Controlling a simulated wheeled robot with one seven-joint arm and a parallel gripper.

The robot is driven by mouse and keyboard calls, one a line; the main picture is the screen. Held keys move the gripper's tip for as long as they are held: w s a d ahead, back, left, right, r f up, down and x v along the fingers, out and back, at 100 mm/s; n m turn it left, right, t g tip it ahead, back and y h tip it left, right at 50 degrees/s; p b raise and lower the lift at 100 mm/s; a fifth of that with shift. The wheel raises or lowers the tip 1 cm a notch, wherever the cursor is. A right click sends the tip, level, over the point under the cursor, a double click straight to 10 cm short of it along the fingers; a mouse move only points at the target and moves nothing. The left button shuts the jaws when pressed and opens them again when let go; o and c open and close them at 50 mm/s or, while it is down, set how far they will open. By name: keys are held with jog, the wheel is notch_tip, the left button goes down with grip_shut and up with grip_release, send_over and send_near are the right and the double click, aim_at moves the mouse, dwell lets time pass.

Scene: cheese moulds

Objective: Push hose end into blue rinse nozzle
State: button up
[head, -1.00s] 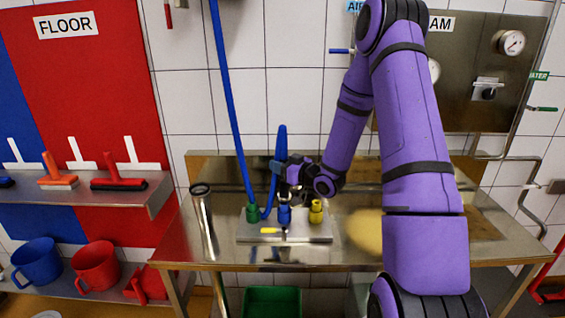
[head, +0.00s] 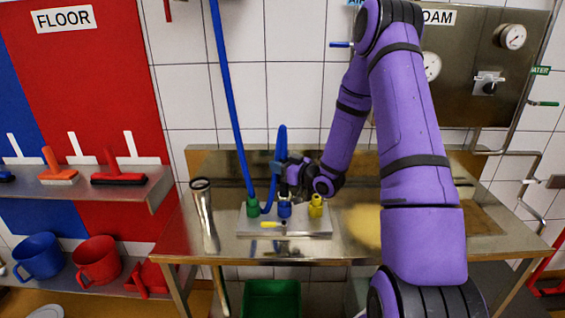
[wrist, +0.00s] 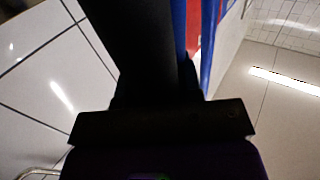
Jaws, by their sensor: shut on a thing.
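The blue rinse nozzle (head: 285,210) stands between a green nozzle (head: 253,207) and a yellow nozzle (head: 316,206) on a metal plate on the steel table. A blue hose (head: 231,95) hangs from above and runs down by the green nozzle, with a loop (head: 281,143) rising to my gripper. My gripper (head: 284,188) is right above the blue nozzle and shut on the hose end. The hose end is mostly hidden by the gripper, so I cannot tell whether it touches or sits in the nozzle. The wrist view shows mainly dark gripper parts with a blue strip beside them.
A small yellow-handled tool (head: 272,225) lies at the front of the plate (head: 310,234). A green crate (head: 271,299) is below the table.

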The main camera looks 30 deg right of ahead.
jog(key=shift+r, duration=0.1)
notch_tip(320, 180, up, 9)
dwell(2.0)
dwell(0.3)
